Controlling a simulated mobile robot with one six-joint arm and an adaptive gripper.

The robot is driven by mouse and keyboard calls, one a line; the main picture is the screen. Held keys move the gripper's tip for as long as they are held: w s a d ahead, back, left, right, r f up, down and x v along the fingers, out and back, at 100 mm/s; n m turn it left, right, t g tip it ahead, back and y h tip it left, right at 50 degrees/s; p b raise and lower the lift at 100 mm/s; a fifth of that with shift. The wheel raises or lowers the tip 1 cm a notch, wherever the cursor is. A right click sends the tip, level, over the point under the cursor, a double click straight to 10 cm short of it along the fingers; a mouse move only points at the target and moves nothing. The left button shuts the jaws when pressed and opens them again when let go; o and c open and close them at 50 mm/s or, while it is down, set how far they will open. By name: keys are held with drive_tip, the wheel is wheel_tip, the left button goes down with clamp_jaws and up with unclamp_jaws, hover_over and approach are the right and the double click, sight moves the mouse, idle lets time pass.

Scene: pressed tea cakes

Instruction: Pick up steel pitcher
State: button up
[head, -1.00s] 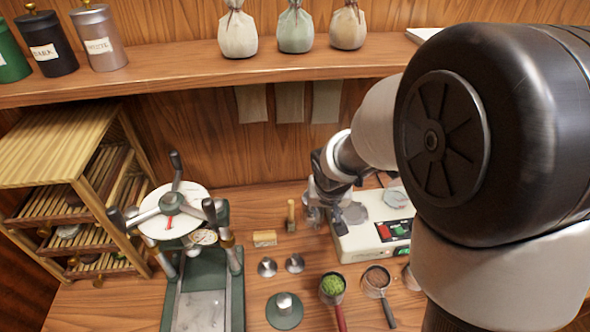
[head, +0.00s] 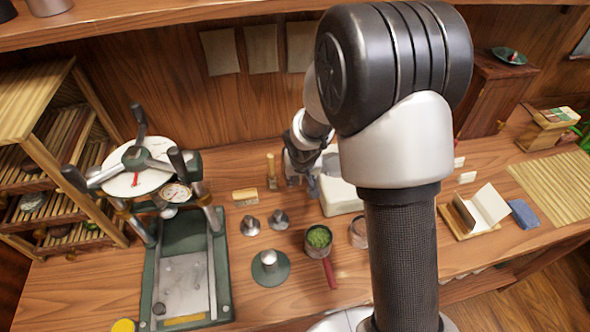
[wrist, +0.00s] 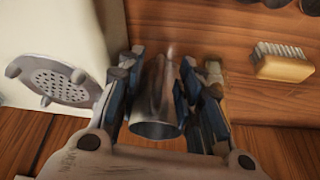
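The steel pitcher (wrist: 155,116) is a shiny grey metal vessel in the wrist view, with its open rim toward the camera. My gripper (wrist: 157,85) has its two blue-padded fingers on either side of the pitcher, very close to its walls. I cannot tell whether the pads press on it or leave a thin gap. In the head view my gripper (head: 301,172) is low over the back of the bench, left of the white box. My arm and the gripper largely hide the pitcher there.
The white box (head: 340,195) stands right beside my gripper; its perforated steel disc (wrist: 58,82) shows in the wrist view. A brush (wrist: 283,62) lies to the right there. The press (head: 185,260), small steel weights (head: 250,226) and a sieve of green tea (head: 318,238) stand nearby.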

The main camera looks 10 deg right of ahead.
drive_tip(key=shift+x, duration=1.15)
drive_tip(key=shift+s+r, duration=0.1)
drive_tip(key=shift+c, duration=0.5)
clamp_jaws()
